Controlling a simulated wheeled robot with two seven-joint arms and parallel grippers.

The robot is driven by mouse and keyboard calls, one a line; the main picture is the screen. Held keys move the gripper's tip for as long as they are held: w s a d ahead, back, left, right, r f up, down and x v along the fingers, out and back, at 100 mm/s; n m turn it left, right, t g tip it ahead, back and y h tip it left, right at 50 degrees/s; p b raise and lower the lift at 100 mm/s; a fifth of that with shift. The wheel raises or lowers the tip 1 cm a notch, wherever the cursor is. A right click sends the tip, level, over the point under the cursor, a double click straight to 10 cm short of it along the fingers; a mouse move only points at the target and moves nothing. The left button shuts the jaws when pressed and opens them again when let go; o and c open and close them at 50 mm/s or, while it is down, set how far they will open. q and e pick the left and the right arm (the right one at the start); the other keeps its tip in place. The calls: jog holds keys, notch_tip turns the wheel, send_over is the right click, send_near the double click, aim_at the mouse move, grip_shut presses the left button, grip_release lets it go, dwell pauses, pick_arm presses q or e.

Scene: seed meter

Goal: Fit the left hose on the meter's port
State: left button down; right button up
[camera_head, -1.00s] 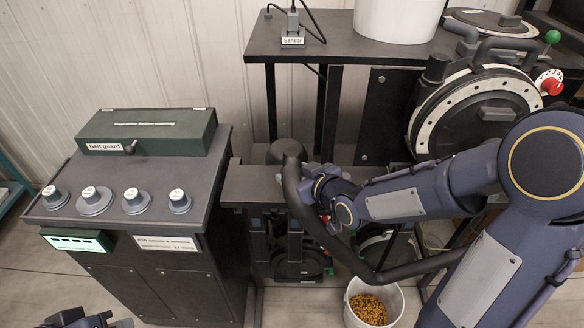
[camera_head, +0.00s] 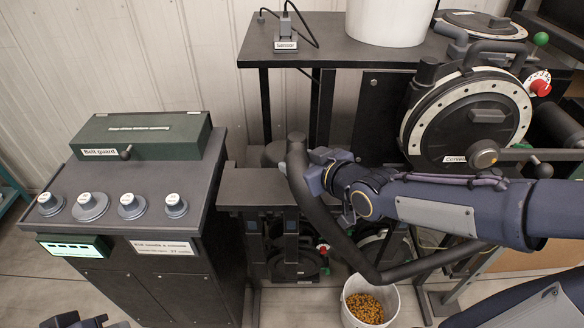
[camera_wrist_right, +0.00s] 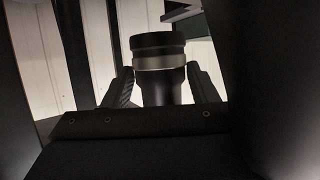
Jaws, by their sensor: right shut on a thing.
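The hose (camera_head: 318,215) is a thick dark tube. Its cuffed end stands upright at the middle of the head view, and the tube bends down, then runs right under my arm. My right gripper (camera_head: 302,164) is shut on this end. The right wrist view shows the cuff (camera_wrist_right: 158,45), with a pale band, between both fingers. The meter (camera_head: 470,118) is a round black disc with a pale rim at the right. A dark stub (camera_head: 428,70), possibly the port, stands at its upper left, apart from the hose end. My left gripper (camera_head: 82,322) is mostly cut off at the bottom left.
A control cabinet (camera_head: 120,222) with knobs and a green belt guard box (camera_head: 140,136) stands at the left. A low dark stand (camera_head: 255,188) is beside the hose end. A bucket of seed (camera_head: 368,300) is on the floor.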

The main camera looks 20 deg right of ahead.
jog(key=s+d+r+p, duration=0.3)
jog(key=s+r+p, duration=0.2)
jog(key=s+r, duration=0.4)
notch_tip(320, 180, up, 2)
jog(key=shift+s+r, duration=0.2)
jog(key=shift+s, duration=0.1)
dwell(0.7)
